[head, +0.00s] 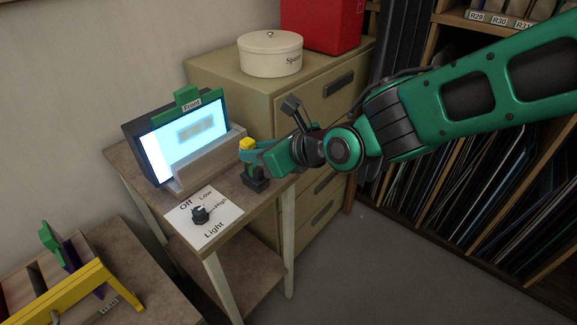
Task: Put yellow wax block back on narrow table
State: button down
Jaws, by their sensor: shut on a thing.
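The small yellow wax block (246,143) is at the end of my arm in the head view, above the right side of the narrow table (225,222). My gripper (252,162) is shut on it, with green and dark parts around and below it. The fingers hide part of the block. I cannot tell whether the block or the dark part below it touches the table top.
A lit screen box (186,134) labelled "Front" stands left of my gripper, with a wooden ledge in front. A light dial (200,214) sits on a white card near the table's front. A drawer cabinet (290,95) stands behind. A yellow-framed rack (75,290) is at lower left.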

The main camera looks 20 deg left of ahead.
jog(key=w+d+f, duration=0.1)
jog(key=w+f, duration=0.1)
jog(key=w, duration=0.1)
jog(key=w+d+f, duration=0.2)
jog(key=w, duration=0.1)
jog(key=w+d+f, duration=0.1)
jog(key=w+f, duration=0.1)
jog(key=w, duration=0.1)
jog(key=shift+d+f, duration=0.2)
jog(key=shift+d, duration=0.2)
jog(key=shift+f, duration=2)
jog(key=c, duration=1.5)
grip_release()
jog(key=shift+c, duration=0.2)
jog(key=shift+d+r, duration=0.1)
jog(key=v, duration=1.1)
jog(key=shift+d+r, duration=0.15)
jog(key=shift+d, duration=0.2)
jog(key=shift+s, duration=0.1)
